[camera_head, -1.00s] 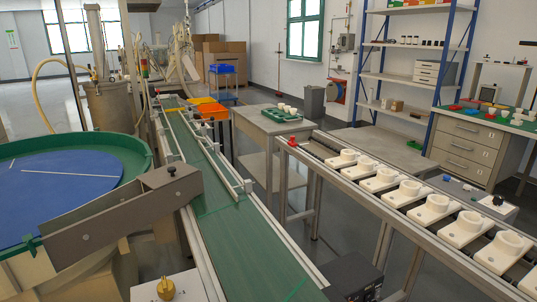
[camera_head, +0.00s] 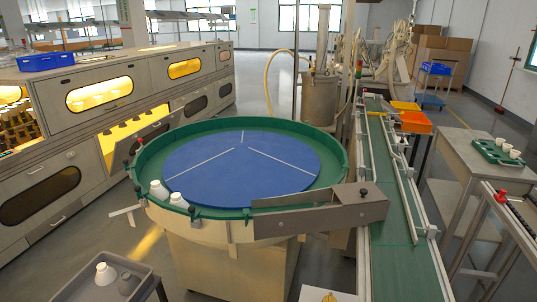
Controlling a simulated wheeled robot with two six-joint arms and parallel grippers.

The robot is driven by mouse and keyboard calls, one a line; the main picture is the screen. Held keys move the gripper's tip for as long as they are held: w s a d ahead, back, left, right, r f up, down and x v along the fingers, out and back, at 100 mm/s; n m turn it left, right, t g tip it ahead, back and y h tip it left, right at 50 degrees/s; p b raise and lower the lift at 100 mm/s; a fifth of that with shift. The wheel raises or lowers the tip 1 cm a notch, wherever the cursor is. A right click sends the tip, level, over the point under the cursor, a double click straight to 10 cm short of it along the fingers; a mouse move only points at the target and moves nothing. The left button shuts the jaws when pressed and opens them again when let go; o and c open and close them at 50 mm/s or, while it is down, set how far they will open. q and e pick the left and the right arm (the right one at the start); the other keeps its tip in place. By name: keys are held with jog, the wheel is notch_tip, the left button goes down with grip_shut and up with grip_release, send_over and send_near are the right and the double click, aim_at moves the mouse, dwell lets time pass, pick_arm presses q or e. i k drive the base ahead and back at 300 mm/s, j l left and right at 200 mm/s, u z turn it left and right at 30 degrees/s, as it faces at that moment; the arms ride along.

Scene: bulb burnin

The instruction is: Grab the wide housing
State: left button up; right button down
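Several small white housing-like parts show, and I cannot tell for sure which is the wide housing. One white part (camera_head: 159,190) and another white part (camera_head: 178,201) stand at the near left inside the green rim of the round turntable (camera_head: 265,212). A white part with a narrower top (camera_head: 105,274) and a greyer part (camera_head: 127,284) stand in a grey tray cart (camera_head: 78,290) at the bottom left. Several white cups sit in or by a green tray (camera_head: 487,152) on the right table. Neither gripper is in view.
A long cabinet with lit yellow windows (camera_head: 110,138) fills the left, with a blue bin (camera_head: 45,62) on top. A green conveyor (camera_head: 402,262) runs along the right of the turntable. Orange bins (camera_head: 415,122) stand by its far end. Floor shows between cabinet and turntable.

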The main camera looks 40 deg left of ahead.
aim_at(176, 200)
jog(key=u, duration=1.9)
jog(key=i+j+z, duration=0.1)
jog(key=j, duration=0.3)
jog(key=i+j, duration=0.15)
jog(key=j, duration=0.25)
jog(key=i+j+z, duration=0.15)
jog(key=j, duration=0.7)
jog(key=i+z, duration=0.05)
